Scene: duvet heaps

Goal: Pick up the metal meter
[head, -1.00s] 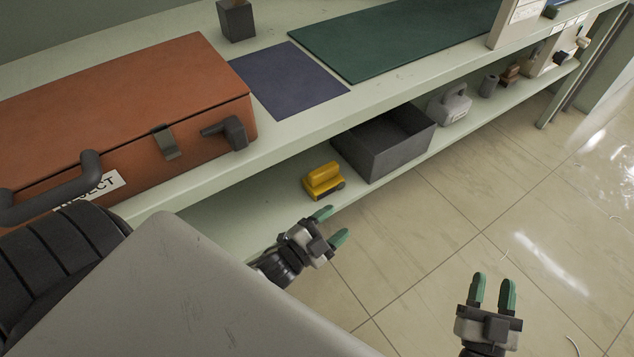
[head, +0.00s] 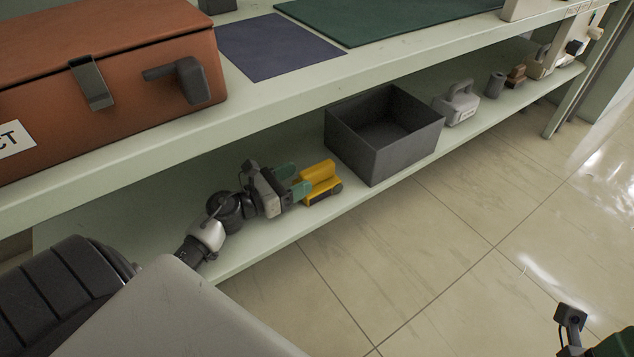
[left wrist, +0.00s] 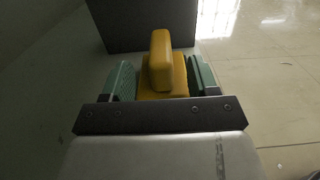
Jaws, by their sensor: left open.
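A yellow block-like device (head: 322,182), likely the meter, stands on the lower shelf near its front edge. My left gripper (head: 297,181) is open, reaching in from the left with its green fingers at the device's near end. In the left wrist view the yellow device (left wrist: 161,62) stands between the two fingers (left wrist: 160,78), one on each side, with small gaps showing beside it. My right gripper (head: 600,345) is at the bottom right corner over the floor, mostly cut off by the frame.
A dark grey open bin (head: 375,158) stands just beyond the yellow device on the lower shelf (head: 265,242). A grey handled case (head: 457,104) and smaller items are farther right. The upper shelf overhangs, bearing an orange case (head: 100,75) and mats. Floor in front is clear.

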